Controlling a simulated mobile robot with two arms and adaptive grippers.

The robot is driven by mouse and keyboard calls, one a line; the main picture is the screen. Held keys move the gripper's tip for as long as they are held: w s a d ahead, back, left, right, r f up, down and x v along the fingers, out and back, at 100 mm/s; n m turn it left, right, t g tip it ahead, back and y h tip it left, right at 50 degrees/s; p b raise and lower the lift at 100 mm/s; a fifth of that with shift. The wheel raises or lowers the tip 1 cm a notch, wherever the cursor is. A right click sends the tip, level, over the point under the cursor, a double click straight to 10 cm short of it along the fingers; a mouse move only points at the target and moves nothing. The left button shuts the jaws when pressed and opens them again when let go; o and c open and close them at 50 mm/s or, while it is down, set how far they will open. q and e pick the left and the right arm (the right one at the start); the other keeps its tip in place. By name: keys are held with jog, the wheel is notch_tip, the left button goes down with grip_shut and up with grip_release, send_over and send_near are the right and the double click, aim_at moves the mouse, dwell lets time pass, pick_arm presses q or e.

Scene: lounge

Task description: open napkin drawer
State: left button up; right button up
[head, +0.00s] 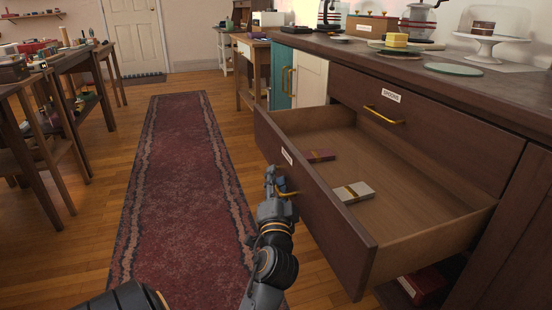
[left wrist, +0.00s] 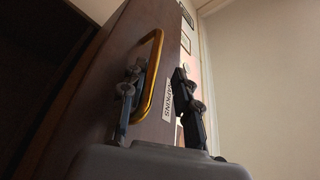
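The napkin drawer (head: 330,218) is pulled far out of the dark wooden counter in the head view. A maroon folded bundle (head: 318,156) and a pale banded bundle (head: 353,192) lie inside it. Its front carries a white label, which reads NAPKINS in the left wrist view (left wrist: 167,100). My left gripper (head: 272,182) is at the drawer front by its brass handle (left wrist: 151,76). In the left wrist view the two fingers stand apart, with the handle bar between them; whether either touches it is unclear. My right gripper is not in view.
A closed labelled drawer with a brass handle (head: 383,115) sits above the open one. A red box (head: 425,285) is below it. A cake stand (head: 481,45) stands on the counter. Cluttered tables (head: 45,75) line the left. The red rug (head: 182,190) is clear.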

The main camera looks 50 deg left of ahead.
pick_arm(q)
jog(key=o, duration=0.9)
notch_tip(320, 180, up, 8)
jog(key=shift+a+f, duration=0.1)
jog(key=shift+f, duration=0.1)
jog(key=shift+s+r, duration=0.2)
jog(key=shift+r, duration=0.5)
jog(key=c, duration=0.5)
jog(key=shift+d+r, duration=0.1)
jog(key=shift+d, duration=0.1)
jog(key=c, duration=0.4)
jog(key=shift+a+f, duration=0.1)
jog(key=shift+f, duration=0.15)
jog(key=shift+w+f, duration=0.1)
